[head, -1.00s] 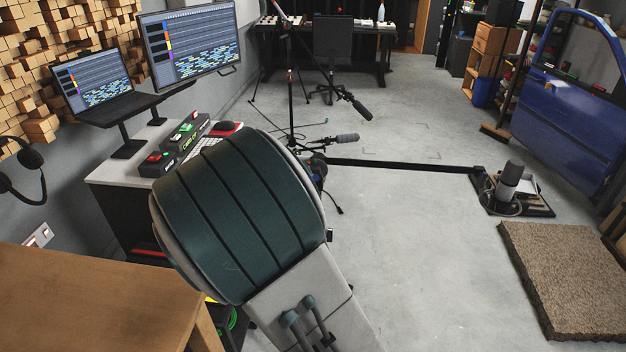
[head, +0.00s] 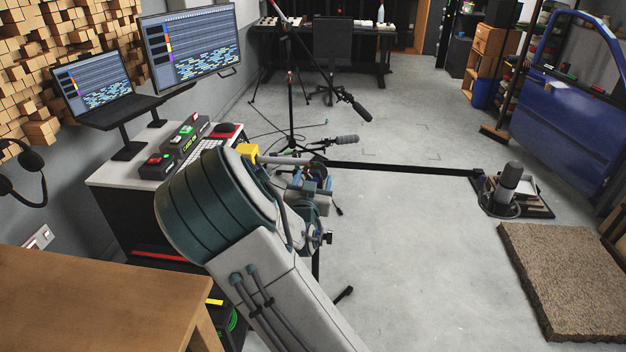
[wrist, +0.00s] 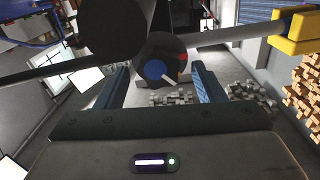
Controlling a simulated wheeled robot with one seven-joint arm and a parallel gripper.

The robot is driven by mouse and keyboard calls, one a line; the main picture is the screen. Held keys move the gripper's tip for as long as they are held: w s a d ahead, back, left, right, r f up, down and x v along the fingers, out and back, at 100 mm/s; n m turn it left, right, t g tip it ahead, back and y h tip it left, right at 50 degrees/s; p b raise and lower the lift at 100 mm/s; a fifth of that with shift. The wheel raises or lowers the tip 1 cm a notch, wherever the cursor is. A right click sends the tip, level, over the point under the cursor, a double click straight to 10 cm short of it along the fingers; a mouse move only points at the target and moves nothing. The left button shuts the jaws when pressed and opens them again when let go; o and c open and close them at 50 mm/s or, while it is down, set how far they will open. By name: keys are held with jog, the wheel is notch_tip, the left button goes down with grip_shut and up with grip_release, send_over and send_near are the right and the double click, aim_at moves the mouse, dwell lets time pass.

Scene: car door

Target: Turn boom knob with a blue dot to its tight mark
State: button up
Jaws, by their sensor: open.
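The dark round boom knob with a blue dot (wrist: 154,70) is at the upper middle of the wrist view. A white pointer line on it runs toward the lower right, and a red mark shows near its right edge. My gripper (wrist: 160,74) is open, with one blue finger on each side of the knob's lower part. Gaps show between the knob and both fingers; I cannot tell how deep it lies between them. In the head view, my wrist (head: 310,195) is by the boom stand, and the knob cannot be made out.
The grey boom pole (head: 285,160) carries a yellow block (head: 247,152) at its left end. The control desk (head: 110,175) is left of my arm, a wooden table (head: 90,300) nearer.

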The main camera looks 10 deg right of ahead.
jog(key=shift+w, duration=0.15)
jog(key=c, duration=1)
jog(key=shift+o, duration=0.2)
